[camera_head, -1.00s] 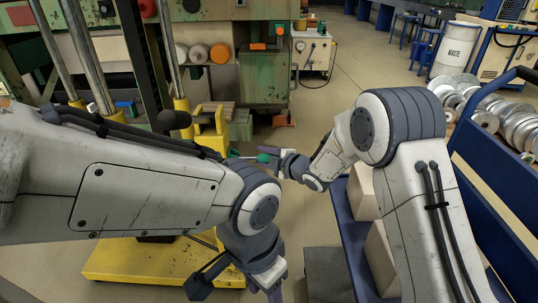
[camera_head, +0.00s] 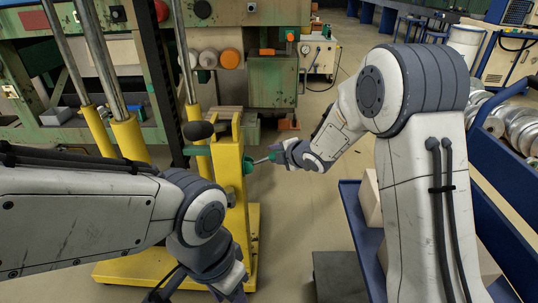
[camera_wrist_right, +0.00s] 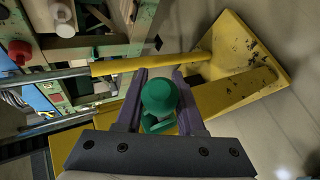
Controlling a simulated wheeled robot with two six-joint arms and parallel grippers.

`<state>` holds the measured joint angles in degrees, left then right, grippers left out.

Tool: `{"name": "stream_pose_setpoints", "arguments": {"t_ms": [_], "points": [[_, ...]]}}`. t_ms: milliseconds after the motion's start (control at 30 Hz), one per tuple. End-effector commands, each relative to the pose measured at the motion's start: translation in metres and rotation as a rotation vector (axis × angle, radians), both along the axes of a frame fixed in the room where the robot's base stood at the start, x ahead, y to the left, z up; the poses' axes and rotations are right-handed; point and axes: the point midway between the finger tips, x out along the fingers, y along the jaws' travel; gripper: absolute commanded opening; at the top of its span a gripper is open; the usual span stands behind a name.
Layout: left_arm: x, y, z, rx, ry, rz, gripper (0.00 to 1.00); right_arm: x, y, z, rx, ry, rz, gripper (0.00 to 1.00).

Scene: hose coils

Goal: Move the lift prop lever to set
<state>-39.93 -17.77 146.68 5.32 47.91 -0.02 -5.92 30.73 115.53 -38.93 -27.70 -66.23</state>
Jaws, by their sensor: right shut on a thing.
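The lift prop lever is a short metal rod (camera_head: 262,160) at a green hub (camera_head: 247,165) on the side of a yellow post (camera_head: 229,165). It points right and slightly up in the head view. Its green knob (camera_wrist_right: 158,93) sits between the purple fingers of my right gripper (camera_wrist_right: 157,100), which is shut on it. In the head view my right gripper (camera_head: 278,154) is at the lever's outer end, right of the post. My left gripper (camera_head: 205,291) is at the bottom edge, partly cut off, and its fingers are not clear.
A yellow base (camera_head: 140,269) lies under the post. Yellow-and-chrome columns (camera_head: 127,140) and a green machine (camera_head: 272,80) stand behind. A blue cart (camera_head: 355,235) with boxes is at the right. The floor between post and cart is open.

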Motion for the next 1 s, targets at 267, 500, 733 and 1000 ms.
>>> {"name": "stream_pose_setpoints", "arguments": {"t_ms": [267,500,733,1000], "points": [[0.0,0.0,0.0,0.0,0.0,0.0,0.5,0.0,0.002,0.002,0.001,-0.005,0.004,0.53],[0.0,0.0,0.0,0.0,0.0,0.0,0.5,0.0,0.002,0.002,0.001,-0.004,0.003,0.67],[0.0,0.0,0.002,0.0,0.0,0.0,0.5,-0.006,-0.002,0.007,0.001,-0.004,0.002,0.67],[0.0,0.0,0.013,0.0,0.0,0.0,0.5,-0.044,-0.021,0.036,0.001,-0.005,0.001,0.67]]}}
